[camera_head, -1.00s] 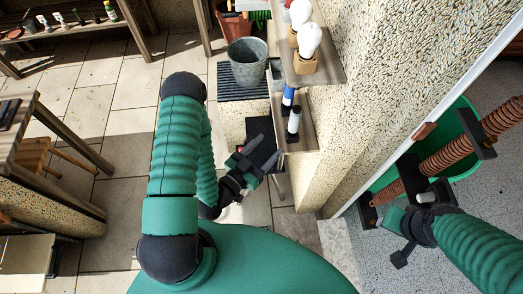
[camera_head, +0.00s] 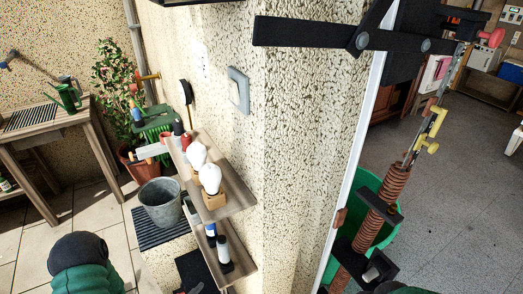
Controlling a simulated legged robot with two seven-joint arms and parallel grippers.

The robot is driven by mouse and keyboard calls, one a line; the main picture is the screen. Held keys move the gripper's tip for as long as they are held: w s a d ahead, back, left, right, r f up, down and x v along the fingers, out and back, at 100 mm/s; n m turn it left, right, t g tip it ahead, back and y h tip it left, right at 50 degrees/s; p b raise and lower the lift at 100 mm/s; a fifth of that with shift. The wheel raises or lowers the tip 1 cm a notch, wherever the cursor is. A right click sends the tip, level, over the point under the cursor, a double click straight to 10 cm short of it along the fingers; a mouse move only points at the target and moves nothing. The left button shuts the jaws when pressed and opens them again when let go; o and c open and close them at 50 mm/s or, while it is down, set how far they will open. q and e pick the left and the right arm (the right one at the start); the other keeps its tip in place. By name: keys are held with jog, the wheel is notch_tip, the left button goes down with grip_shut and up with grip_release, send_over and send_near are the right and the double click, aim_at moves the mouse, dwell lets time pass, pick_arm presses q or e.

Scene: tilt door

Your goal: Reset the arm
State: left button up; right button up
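The tilt door's black lever arm (camera_head: 320,33) runs across the top right, with bolts along it. A coiled rust-brown spring (camera_head: 388,190) rises at a slant to a chain and a yellow bracket (camera_head: 428,133), near the right end of the lever. A red knob (camera_head: 490,38) sits by that end. My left arm's green sleeve and black joint show at the lower left; my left gripper is out of view.
A pebbled wall (camera_head: 300,130) with a white door frame divides the view. A green tub (camera_head: 372,190) stands behind the spring. Grey floor (camera_head: 470,210) lies open at right.

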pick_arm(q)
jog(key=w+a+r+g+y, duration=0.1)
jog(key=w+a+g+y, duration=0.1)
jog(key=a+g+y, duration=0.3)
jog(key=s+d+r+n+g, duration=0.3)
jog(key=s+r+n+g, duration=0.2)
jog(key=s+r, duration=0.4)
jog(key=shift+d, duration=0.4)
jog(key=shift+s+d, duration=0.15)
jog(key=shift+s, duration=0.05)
